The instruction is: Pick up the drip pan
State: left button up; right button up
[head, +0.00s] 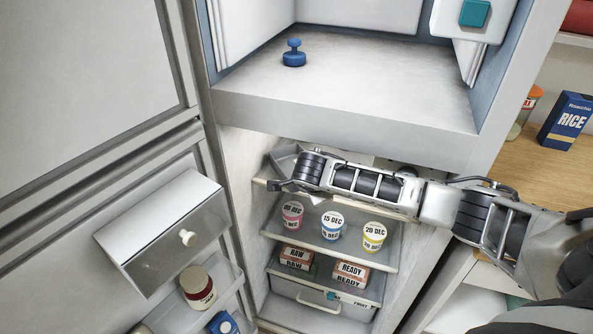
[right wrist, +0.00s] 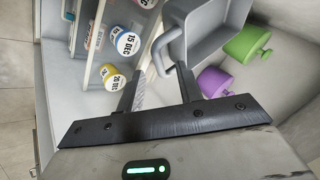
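The drip pan appears to be the grey, shallow tray with a loop handle (right wrist: 222,22) at the top of the right wrist view. Its handle reaches down between the fingertips of my right gripper (right wrist: 162,70). The fingers are spread apart, with gaps visible beside the handle, so the gripper looks open and not clamped. In the head view my right gripper (head: 282,184) is at the upper part of the fridge interior, above the shelf of pots. A grey shape beside it may be the pan, mostly hidden by my arm. My left gripper is out of view.
Dated pots (head: 332,226) stand on a shelf below my right arm, above RAW and READY boxes (head: 350,274) and a drawer (head: 318,302). The right wrist view shows a green knobbed object (right wrist: 247,43) and a purple one (right wrist: 214,82) near the pan. An open door with a compartment (head: 165,232) stands left.

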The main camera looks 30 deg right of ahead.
jog(key=shift+x, duration=1.25)
grip_shut()
